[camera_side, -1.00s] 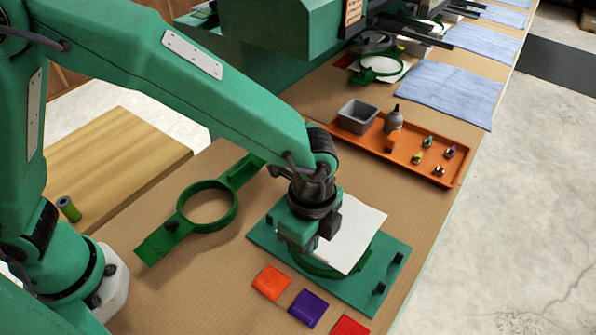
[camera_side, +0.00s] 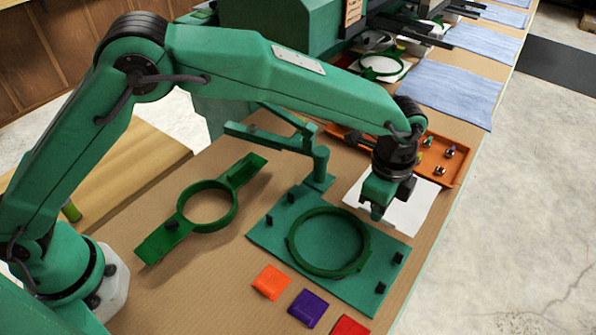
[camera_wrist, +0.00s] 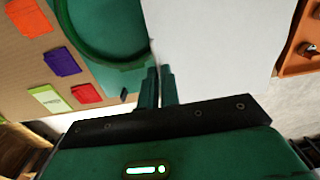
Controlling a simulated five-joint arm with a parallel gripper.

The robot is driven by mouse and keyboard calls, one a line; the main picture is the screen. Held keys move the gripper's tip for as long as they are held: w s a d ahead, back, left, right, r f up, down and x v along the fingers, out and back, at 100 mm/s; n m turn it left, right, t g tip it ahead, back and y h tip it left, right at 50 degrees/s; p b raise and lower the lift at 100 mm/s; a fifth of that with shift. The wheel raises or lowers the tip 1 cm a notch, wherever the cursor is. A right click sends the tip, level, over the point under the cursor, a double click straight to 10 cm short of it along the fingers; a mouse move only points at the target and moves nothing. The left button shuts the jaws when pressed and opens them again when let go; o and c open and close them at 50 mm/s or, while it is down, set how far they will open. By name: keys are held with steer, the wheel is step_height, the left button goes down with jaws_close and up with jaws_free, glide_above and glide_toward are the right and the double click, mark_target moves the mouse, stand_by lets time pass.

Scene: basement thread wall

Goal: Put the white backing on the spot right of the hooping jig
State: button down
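The white backing (camera_side: 420,211) is a flat white sheet just right of and behind the hooping jig (camera_side: 270,238), a green plate with a round green hoop and black posts. My gripper (camera_side: 376,217) is over the sheet's near-left edge, beside the jig. In the wrist view the two fingers (camera_wrist: 159,72) are close together at the corner of the backing (camera_wrist: 215,35) and appear shut on it. Whether the sheet rests flat on the table or is slightly above it, I cannot tell. The jig's hoop (camera_wrist: 95,50) shows beside the sheet there.
An orange tray (camera_side: 462,174) lies behind the backing, partly hidden by my arm. A loose green hoop with arms (camera_side: 234,203) lies left of the jig. Orange (camera_side: 271,282), purple (camera_side: 308,308) and red (camera_side: 349,327) packets lie in front. The table's right edge is close.

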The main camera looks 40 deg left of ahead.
mark_target(382, 230)
steer(key=shift+w+d+f, duration=0.1)
steer(key=shift+w+d, duration=0.15)
steer(key=shift+w, duration=0.7)
steer(key=shift+w+d+f, duration=0.1)
steer(key=shift+w+d, duration=0.1)
steer(key=shift+w, duration=0.75)
steer(key=shift+f, duration=1.7)
steer(key=shift+f, duration=1.1)
steer(key=shift+f, duration=0.4)
steer(key=shift+f, duration=0.2)
steer(key=c, duration=1.6)
jaws_free()
steer(key=shift+o, duration=0.2)
